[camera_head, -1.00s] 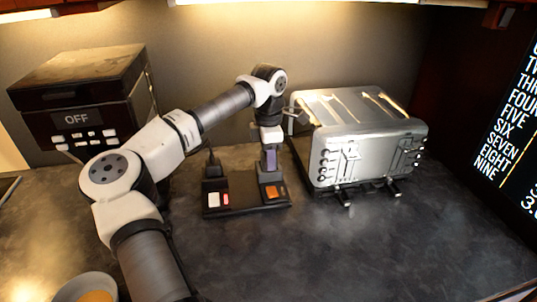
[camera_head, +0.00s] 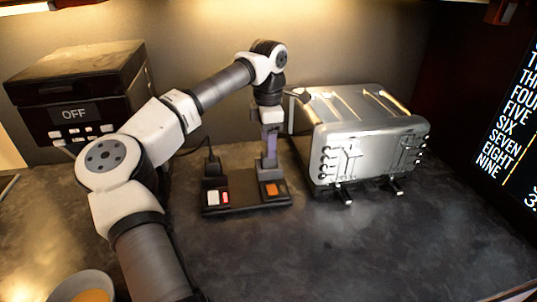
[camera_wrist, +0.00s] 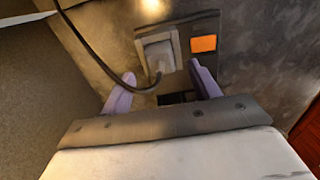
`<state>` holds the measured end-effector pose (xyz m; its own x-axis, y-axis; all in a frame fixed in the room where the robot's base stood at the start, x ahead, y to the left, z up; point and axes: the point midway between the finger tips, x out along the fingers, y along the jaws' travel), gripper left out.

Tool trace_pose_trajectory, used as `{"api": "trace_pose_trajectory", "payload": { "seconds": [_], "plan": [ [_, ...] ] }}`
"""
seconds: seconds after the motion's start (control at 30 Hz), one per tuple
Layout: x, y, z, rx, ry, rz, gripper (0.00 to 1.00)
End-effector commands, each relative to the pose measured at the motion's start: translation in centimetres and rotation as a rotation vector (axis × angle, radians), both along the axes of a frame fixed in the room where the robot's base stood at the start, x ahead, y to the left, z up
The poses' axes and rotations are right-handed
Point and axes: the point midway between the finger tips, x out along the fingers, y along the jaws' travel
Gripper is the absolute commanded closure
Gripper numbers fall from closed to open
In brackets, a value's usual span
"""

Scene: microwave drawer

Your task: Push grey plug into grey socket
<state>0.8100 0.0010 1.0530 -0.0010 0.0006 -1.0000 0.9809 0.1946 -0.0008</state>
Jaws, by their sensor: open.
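The grey plug (camera_wrist: 158,50) with a black cord shows in the wrist view at the black socket board, just ahead of my fingers. The grey socket under it is mostly hidden, and I cannot tell how deep the plug sits. In the head view the board (camera_head: 246,198) lies on the counter, and my gripper (camera_head: 268,160) points down over its right half. My gripper also shows in the wrist view (camera_wrist: 164,90), its two purple fingers apart with nothing clamped between them.
An orange switch (camera_wrist: 203,44) is beside the plug. A black plug (camera_head: 212,172) stands on the board's left half, behind a white-and-red switch (camera_head: 218,198). A silver toaster (camera_head: 365,145) is close on the right. A dark appliance (camera_head: 80,95) is at left. The front-right counter is clear.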

Motion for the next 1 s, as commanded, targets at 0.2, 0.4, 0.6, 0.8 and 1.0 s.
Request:
{"api": "trace_pose_trajectory", "payload": {
  "seconds": [0.2, 0.4, 0.6, 0.8, 1.0],
  "plan": [
    [0.0, 0.0, 5.0, 0.001, -0.004, 0.001, 0.39],
    [0.0, 0.0, 8.1, 0.0, -0.003, 0.0, 0.39],
    [-0.1, 0.0, 9.1, -0.001, 0.0, -0.001, 0.39],
    [-0.1, 0.0, 9.1, -0.001, 0.0, -0.001, 0.39],
    [0.0, 0.0, 9.1, -0.001, -0.001, -0.001, 0.39]
  ]
}}
